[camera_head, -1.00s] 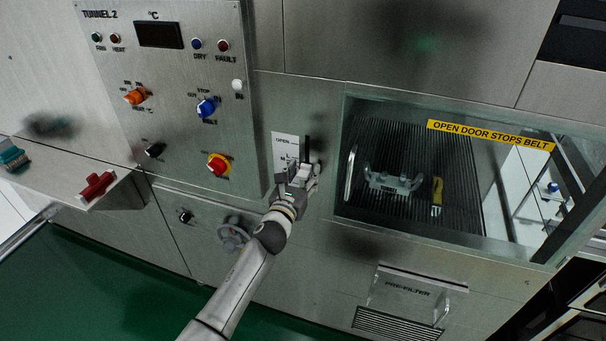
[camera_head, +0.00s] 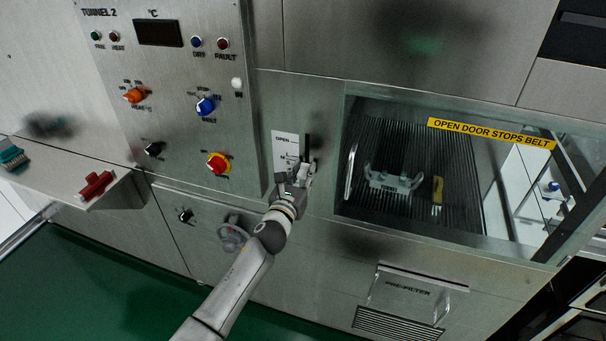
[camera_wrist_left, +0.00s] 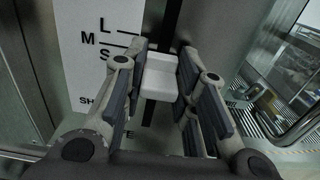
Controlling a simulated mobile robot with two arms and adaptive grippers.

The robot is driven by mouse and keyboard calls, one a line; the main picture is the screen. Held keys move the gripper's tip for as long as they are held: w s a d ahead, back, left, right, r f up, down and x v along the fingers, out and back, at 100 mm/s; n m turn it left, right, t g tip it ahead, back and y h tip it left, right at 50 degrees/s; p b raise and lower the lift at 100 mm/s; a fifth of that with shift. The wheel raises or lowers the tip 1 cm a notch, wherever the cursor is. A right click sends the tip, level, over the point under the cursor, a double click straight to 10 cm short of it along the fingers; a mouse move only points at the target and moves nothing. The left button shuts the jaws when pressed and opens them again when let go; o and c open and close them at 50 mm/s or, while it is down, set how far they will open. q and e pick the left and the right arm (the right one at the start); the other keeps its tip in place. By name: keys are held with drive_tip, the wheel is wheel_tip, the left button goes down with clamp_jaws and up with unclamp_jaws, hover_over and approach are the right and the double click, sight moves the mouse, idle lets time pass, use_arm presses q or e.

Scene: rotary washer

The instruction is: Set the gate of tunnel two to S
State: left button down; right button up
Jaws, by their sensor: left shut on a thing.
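The gate scale plate (camera_head: 285,147) is a white label reading OPEN at its top, beside a dark vertical slot (camera_head: 307,146) on the washer front. In the left wrist view the plate (camera_wrist_left: 75,60) shows L, M and S marks downward, with partly hidden SHUT lettering below. The gate's white handle (camera_wrist_left: 158,76) sits in the slot, its upper edge about level with the S mark; the angled view leaves its exact setting unclear. My left gripper (camera_head: 300,178) is shut on the handle, fingers on both sides of it (camera_wrist_left: 160,85). My right gripper is not in view.
The TUNNEL 2 panel (camera_head: 178,60) with several knobs is left of the slot. A glass door (camera_head: 445,134) with a vertical handle (camera_head: 351,172) is close on the right. A handwheel (camera_head: 233,236) is below left, near my arm. A red-handled part (camera_head: 96,186) is far left.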

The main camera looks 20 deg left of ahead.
use_arm(q)
drive_tip(key=c, duration=1.2)
unclamp_jaws()
drive_tip(key=shift+o, duration=0.2)
drive_tip(key=s, duration=1.2)
drive_tip(key=shift+a, duration=0.2)
